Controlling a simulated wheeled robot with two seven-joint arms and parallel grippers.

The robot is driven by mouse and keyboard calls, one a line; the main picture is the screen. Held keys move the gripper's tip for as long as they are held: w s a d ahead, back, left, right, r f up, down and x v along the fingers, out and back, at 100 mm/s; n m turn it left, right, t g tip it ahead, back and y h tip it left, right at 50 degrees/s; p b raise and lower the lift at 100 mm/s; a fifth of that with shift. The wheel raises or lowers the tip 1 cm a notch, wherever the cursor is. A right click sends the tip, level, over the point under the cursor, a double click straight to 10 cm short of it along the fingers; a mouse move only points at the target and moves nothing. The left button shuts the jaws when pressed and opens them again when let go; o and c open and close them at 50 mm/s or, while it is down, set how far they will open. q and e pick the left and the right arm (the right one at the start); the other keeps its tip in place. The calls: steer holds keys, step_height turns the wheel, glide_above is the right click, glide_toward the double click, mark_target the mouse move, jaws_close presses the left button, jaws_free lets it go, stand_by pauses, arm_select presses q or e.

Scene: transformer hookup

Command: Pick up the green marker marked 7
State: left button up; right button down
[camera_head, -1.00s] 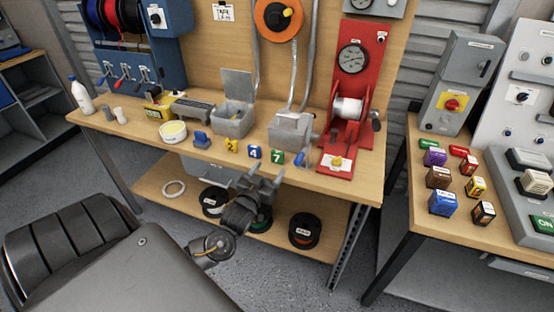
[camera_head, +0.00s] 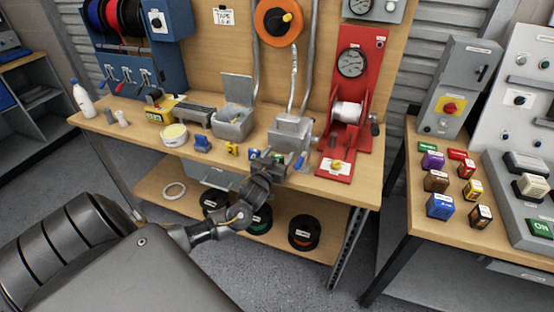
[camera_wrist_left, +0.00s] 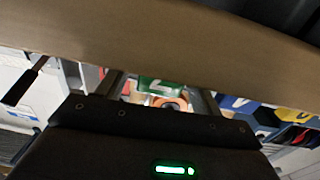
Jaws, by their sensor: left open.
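The green marker marked 7 (camera_head: 280,156) stands near the front edge of the workbench, partly hidden behind my left gripper (camera_head: 268,168) in the head view. In the left wrist view the green marker (camera_wrist_left: 152,84) shows its white character upside down, between my two finger tips (camera_wrist_left: 162,92). The left gripper is open and empty, at the bench's front edge just before the marker. I cannot tell whether a finger touches it. A blue marker (camera_head: 254,153) and a yellow marker (camera_head: 232,149) stand to its left. The right gripper is out of view.
The bench edge (camera_wrist_left: 160,40) crosses the top of the wrist view, close to the gripper. A grey box (camera_head: 291,130) stands behind the green marker, and a red winch stand (camera_head: 337,170) is to the right. Cable spools (camera_head: 304,232) lie on the shelf below.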

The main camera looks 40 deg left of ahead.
arm_select(q)
steer(key=shift+w+a+f, duration=0.1)
steer(key=shift+w+a, duration=0.05)
steer(key=shift+w, duration=0.45)
steer(key=c, duration=1)
steer(key=shift+c, duration=0.2)
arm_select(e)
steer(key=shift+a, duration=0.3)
arm_select(q)
steer(key=shift+r, duration=0.6)
steer(key=s+a+r+b, duration=0.1)
steer(key=s+a+r, duration=0.5)
steer(key=s+r, duration=0.6)
steer(key=shift+s+a+b, duration=0.15)
steer(key=shift+s+b, duration=0.15)
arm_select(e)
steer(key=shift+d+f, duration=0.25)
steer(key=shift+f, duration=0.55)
